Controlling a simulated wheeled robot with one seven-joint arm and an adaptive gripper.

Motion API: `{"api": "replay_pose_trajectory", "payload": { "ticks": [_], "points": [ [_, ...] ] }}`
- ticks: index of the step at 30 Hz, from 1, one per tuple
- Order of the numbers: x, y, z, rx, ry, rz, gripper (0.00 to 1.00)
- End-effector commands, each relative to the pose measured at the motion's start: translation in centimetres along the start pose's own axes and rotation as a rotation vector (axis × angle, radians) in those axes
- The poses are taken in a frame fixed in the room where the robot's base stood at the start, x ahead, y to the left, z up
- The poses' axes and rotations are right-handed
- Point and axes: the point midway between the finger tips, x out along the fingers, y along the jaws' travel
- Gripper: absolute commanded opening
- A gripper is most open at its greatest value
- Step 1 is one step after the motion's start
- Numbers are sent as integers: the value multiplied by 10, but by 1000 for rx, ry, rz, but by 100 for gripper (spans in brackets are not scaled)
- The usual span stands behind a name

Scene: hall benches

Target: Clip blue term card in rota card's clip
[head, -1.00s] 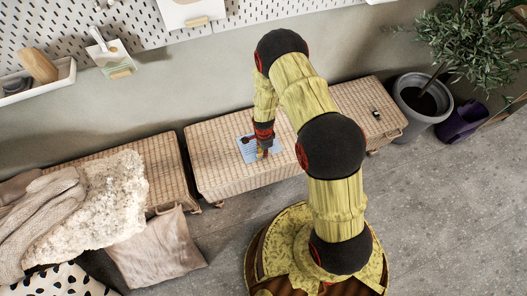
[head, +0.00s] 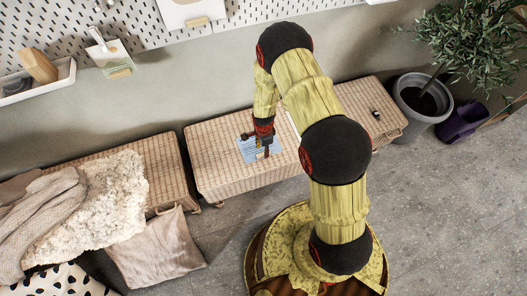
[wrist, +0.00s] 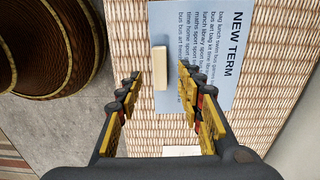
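The blue term card (head: 247,155) lies flat on the woven top of the middle bench. In the wrist view the blue card (wrist: 213,75) shows the heading "NEW TERM" and a pale bar-shaped piece (wrist: 160,68) at its edge. My gripper (head: 258,147) is over the card, pointing down. In the wrist view my gripper (wrist: 160,76) is open, with the pale bar between its fingers; I see no contact. On the wall, one card (head: 110,53) has a wooden clip (head: 122,73) at its lower edge, and a white sheet has another wooden clip (head: 196,22). I cannot tell which is the rota card.
A small dark object (head: 375,113) lies on the bench's right part. A pot with a plant (head: 420,98) stands to the right. A left bench carries a fleece (head: 95,200) and a blanket. A wall tray (head: 38,80) hangs at the left.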

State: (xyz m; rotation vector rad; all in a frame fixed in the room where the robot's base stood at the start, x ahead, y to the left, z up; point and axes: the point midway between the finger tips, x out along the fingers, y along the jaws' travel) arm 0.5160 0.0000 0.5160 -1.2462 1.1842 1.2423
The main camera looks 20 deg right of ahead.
Motion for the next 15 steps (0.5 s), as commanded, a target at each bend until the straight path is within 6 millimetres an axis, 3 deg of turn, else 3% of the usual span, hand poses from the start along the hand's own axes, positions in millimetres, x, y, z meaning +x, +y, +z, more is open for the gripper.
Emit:
{"api": "replay_pose_trajectory", "payload": {
  "ticks": [6,15],
  "points": [
    [-46,-2,0,0,0,-5,37],
    [-85,0,0,0,0,-1,37]
  ]
}}
